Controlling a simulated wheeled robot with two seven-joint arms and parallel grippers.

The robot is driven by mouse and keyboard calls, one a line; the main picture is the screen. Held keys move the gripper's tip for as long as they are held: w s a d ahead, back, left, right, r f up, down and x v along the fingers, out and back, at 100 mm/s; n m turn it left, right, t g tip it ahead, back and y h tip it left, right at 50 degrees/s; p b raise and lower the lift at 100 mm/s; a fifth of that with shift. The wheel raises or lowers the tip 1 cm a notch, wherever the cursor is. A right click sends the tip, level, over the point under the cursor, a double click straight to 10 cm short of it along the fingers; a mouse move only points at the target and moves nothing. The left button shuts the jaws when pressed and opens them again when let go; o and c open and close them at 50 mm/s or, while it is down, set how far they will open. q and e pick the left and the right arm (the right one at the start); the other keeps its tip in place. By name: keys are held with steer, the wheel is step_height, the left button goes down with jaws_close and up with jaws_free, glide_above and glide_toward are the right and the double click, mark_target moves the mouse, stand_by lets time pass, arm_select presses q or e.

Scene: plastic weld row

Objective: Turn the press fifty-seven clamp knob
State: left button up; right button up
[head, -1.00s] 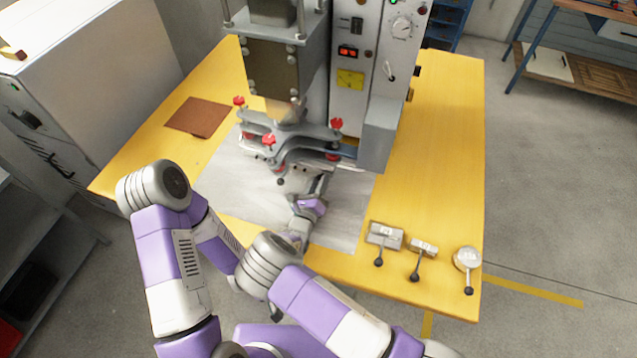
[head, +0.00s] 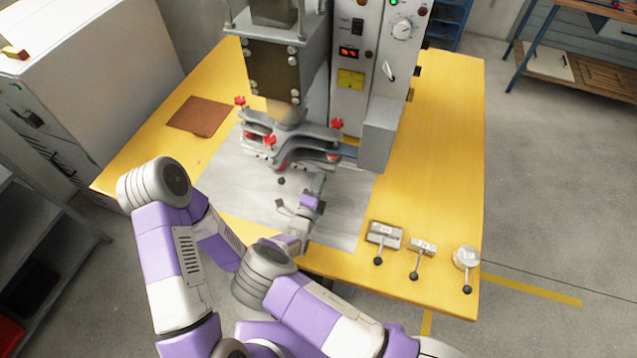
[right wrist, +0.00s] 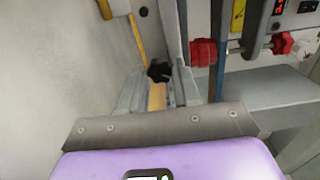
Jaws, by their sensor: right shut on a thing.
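The press (head: 285,70) stands at the middle back of the yellow table. Red knobs (head: 337,124) sit on the arms of its grey fixture. My right gripper (head: 317,180) is low in front of the press, over the grey sheet. In the right wrist view, a black lobed knob (right wrist: 159,71) shows at the tips of my right gripper (right wrist: 158,84), between the two fingers, which are shut on it. In the head view this knob is hidden at the gripper. I cannot read a number on the press.
A brown sheet (head: 200,116) lies left of the press. Several small grey parts with black-ball handles, such as a round one (head: 466,258), lie at the front right. The table's right side is clear behind them.

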steer(key=n, duration=0.5)
stand_by(0.5)
steer(key=o, duration=1)
steer(key=shift+o, duration=0.2)
step_height(320, 180, up, 10)
steer(key=p, duration=0.2)
